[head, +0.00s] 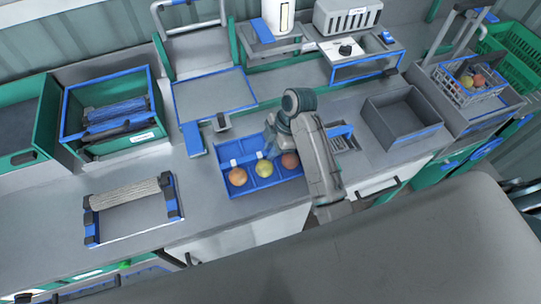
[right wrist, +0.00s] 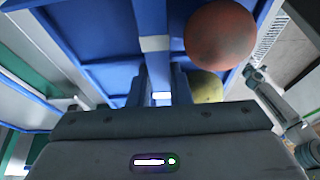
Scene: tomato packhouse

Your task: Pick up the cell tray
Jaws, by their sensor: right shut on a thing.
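The blue cell tray (head: 262,186) lies on the grey bench in the middle of the head view. Its cells hold an orange-red tomato (head: 238,177), a yellow tomato (head: 264,168) and a red tomato (head: 290,160). My right gripper (head: 270,149) is at the tray's far side, partly hidden by its own wrist. In the right wrist view the gripper (right wrist: 160,88) is shut on a blue upright part of the cell tray (right wrist: 100,40), with a red tomato (right wrist: 220,35) and a yellow-green tomato (right wrist: 206,87) close by. I cannot tell whether the tray is lifted. My left gripper is out of view.
A rope-wrapped roller frame (head: 130,208) and a blue-edged green crate (head: 108,108) stand to the left. A blue-edged flat plate (head: 213,94) lies behind the tray. An empty grey bin (head: 403,120) and a wire basket with tomatoes (head: 470,85) stand right.

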